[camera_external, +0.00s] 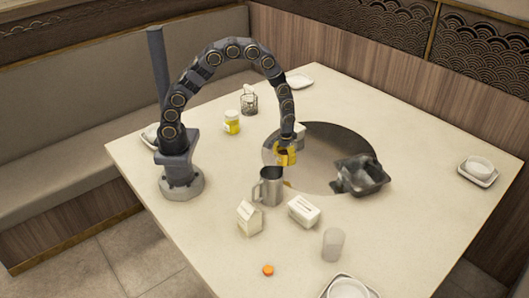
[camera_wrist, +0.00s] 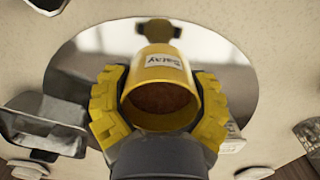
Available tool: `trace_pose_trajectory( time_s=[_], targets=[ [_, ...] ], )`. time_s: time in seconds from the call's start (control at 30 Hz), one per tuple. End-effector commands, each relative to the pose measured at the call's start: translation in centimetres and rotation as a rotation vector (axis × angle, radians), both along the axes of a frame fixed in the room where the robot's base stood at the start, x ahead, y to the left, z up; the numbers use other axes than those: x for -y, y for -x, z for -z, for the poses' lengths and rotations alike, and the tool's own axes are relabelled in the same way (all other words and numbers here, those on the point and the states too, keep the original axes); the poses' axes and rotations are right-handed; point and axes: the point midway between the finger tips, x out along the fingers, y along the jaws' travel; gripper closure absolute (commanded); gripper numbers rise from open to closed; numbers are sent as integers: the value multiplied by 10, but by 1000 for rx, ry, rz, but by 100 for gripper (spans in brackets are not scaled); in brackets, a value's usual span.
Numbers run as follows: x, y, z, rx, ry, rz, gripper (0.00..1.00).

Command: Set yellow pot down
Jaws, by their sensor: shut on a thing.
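The yellow pot (camera_wrist: 158,70) has a white "Satay" label and brown contents in its open mouth. My gripper (camera_wrist: 158,108) is shut around it, with one yellow finger on each side. In the external view my gripper (camera_external: 286,155) is over the left part of the round shiny disc (camera_external: 325,140) in the table. There the pot is hard to tell from the yellow fingers. In the wrist view the shiny disc (camera_wrist: 235,80) lies behind the pot and shows a dark reflection above it. The pot's base is hidden, so I cannot tell its height.
A metal jug (camera_external: 270,187) stands close in front of my gripper. A dark tray (camera_external: 360,176) sits on the disc's right side. A carton (camera_external: 250,217), a white box (camera_external: 304,210) and a cup (camera_external: 333,245) stand nearer. A yellow-labelled jar (camera_external: 232,122) stands left.

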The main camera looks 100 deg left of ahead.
Motion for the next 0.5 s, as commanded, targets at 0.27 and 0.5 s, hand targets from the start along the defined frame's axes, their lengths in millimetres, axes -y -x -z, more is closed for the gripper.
trace_pose_trajectory(
  time_s=[0.27, 0.5],
  targets=[
    [-6, -25, 30, 1, 0, 0, 69],
    [-8, -32, 44, 0, 0, 0, 69]
  ],
)
